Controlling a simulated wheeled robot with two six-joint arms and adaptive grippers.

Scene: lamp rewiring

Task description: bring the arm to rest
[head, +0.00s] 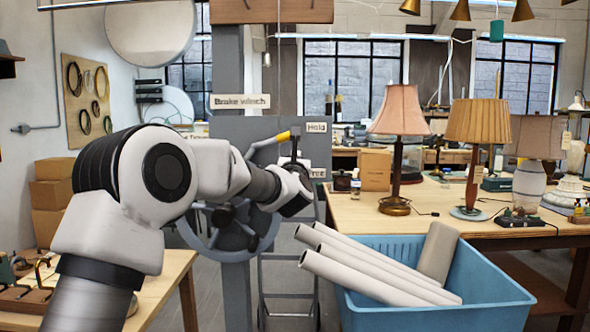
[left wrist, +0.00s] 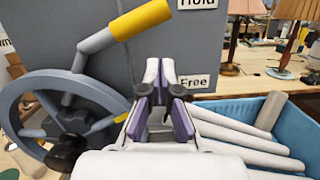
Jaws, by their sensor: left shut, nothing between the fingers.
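My left arm comes in from the left in the head view and reaches toward a grey brake winch panel (head: 262,128). My left gripper shows in the left wrist view (left wrist: 162,68), its purple-padded fingers shut with nothing between them. In the head view the wrist mostly hides the fingers. A grey lever with a yellow handle (left wrist: 140,18) stands up and to the left of the fingers, apart from them; the handle also shows in the head view (head: 270,140). The "Free" label (left wrist: 195,81) lies just right of the fingertips. My right gripper is not in view.
A grey handwheel (left wrist: 30,88) is left of the gripper. A blue bin (head: 440,318) with several pale tubes (head: 350,262) stands right of the panel. Behind it, a wooden table (head: 350,215) carries several lamps. A bench with small parts is at the lower left.

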